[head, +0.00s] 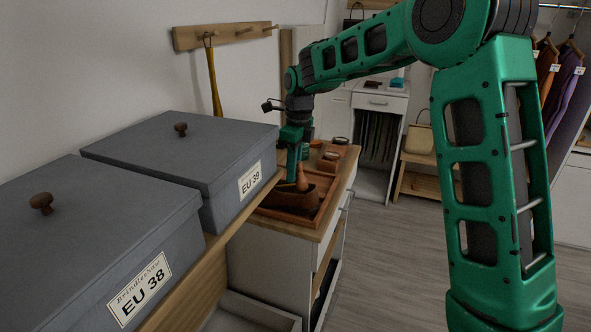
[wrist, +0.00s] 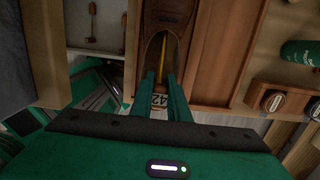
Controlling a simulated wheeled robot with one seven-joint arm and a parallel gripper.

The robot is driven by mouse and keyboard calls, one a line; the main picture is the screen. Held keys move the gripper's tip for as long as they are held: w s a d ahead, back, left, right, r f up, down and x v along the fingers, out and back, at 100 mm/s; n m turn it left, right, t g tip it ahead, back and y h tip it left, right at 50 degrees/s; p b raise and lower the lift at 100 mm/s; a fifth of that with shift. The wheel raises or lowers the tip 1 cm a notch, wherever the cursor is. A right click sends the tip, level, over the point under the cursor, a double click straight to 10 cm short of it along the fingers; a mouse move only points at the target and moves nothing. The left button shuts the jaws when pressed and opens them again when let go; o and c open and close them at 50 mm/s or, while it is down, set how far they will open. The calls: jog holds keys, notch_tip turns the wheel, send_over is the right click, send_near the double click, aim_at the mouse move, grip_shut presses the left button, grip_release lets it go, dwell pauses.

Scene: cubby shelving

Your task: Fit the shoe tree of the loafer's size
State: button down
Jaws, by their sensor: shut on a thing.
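My gripper (head: 295,170) is shut on a wooden shoe tree (head: 302,181) at the brown loafer (head: 290,199). In the wrist view the fingertips (wrist: 159,79) close on the tree's end, where a label (wrist: 159,100) seems to read 42. A yellow rod (wrist: 163,55) runs from there into the opening of the dark brown loafer (wrist: 170,18). The tree's front end is hidden, so I cannot tell how deep it sits. The loafer lies in a reddish wooden tray (wrist: 215,70) on the counter. I see no size mark on the loafer.
Grey lidded boxes marked EU 38 (head: 125,240) and EU 39 (head: 190,150) stand on the left. Open floor (head: 385,260) lies right of the counter.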

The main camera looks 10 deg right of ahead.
aim_at(296, 184)
jog(key=shift+w+a+f, duration=0.15)
jog(key=shift+w+a, duration=0.1)
jog(key=shift+a, duration=0.2)
jog(key=shift+s+d+f+y, duration=0.15)
jog(key=shift+d+f+y, duration=0.1)
jog(key=shift+f+y, duration=0.05)
dwell(0.5)
jog(key=shift+s+f+t+y, duration=0.1)
jog(key=shift+f+t+y, duration=0.2)
jog(key=shift+f+t, duration=0.1)
dwell(1.0)
jog(key=shift+s+d+f+t+y, duration=0.2)
jog(key=shift+d+f+y, duration=0.1)
jog(key=shift+f, duration=0.15)
jog(key=shift+s+d+f+t+y, duration=0.1)
jog(key=shift+d+f+t+y, duration=0.1)
jog(key=shift+f+y, duration=0.15)
dwell(1.6)
jog(key=shift+a, duration=0.1)
jog(key=c, duration=1.6)
grip_release()
jog(key=shift+f, duration=0.1)
jog(key=v, duration=1.1)
